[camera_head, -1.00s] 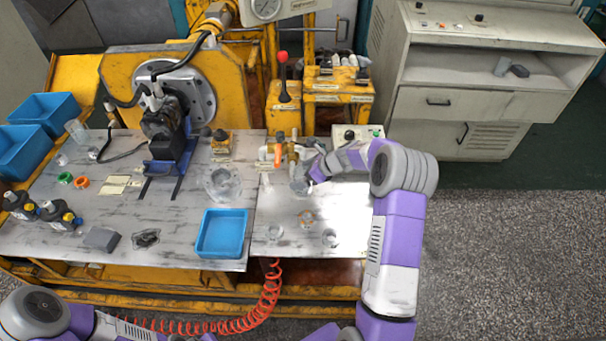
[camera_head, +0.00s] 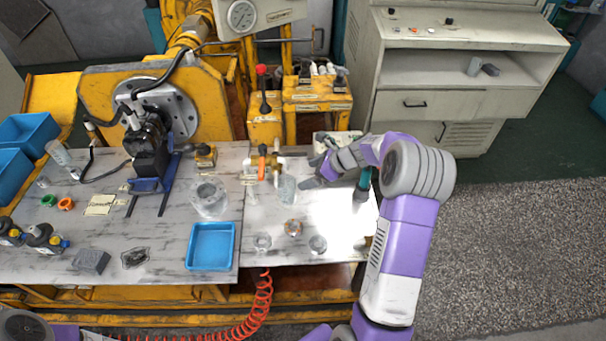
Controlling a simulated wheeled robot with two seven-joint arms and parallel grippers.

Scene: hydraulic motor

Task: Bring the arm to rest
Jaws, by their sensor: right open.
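My right arm comes in from the right over the worktable (camera_head: 330,225). My right gripper (camera_head: 316,172) is open, with nothing seen between its fingers. It is above the table's bright right part, to the right of a clear cup (camera_head: 287,190) and a brass valve with an orange handle (camera_head: 262,160). A gap shows between the gripper and the cup. My left gripper is out of view; only part of my left arm shows at the bottom left corner.
A teal-topped dark object (camera_head: 362,184) stands close under my right forearm. A blue tray (camera_head: 211,246), clear jar (camera_head: 209,197) and black motor (camera_head: 148,150) are farther left. Small round parts (camera_head: 293,228) lie near the table's front. A grey cabinet (camera_head: 440,90) stands behind right.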

